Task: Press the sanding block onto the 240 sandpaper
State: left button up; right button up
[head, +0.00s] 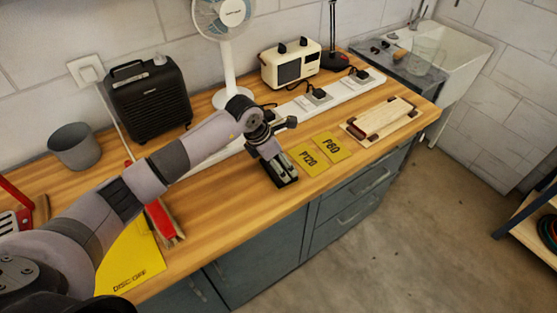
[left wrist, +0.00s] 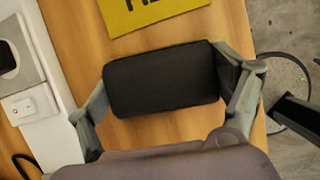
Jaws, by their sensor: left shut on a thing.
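The sanding block (left wrist: 161,79) is a black rounded rectangle between the two fingers of my left gripper (left wrist: 165,85), which is shut on it. In the head view my left gripper (head: 280,172) is low over the front of the bench, left of the yellow sheets. One sheet reads P120 (head: 308,158) and the other P60 (head: 330,148). A yellow sheet (left wrist: 150,12) with cut-off print lies just beyond the block in the left wrist view. I cannot read a 240 on any sheet. Whether the block touches the bench is unclear. My right gripper is not in view.
A white power strip (head: 345,88) runs along the wooden bench (head: 225,205) behind the sheets. A wooden board (head: 385,118) lies to the right. A red-handled brush (head: 163,220) and a yellow disc sheet (head: 130,262) lie to the left. The bench's front edge is close.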

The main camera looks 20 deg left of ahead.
pick_arm(q)
jog(key=shift+r, duration=0.15)
jog(key=shift+r+p, duration=1.7)
jog(key=shift+r, duration=1.2)
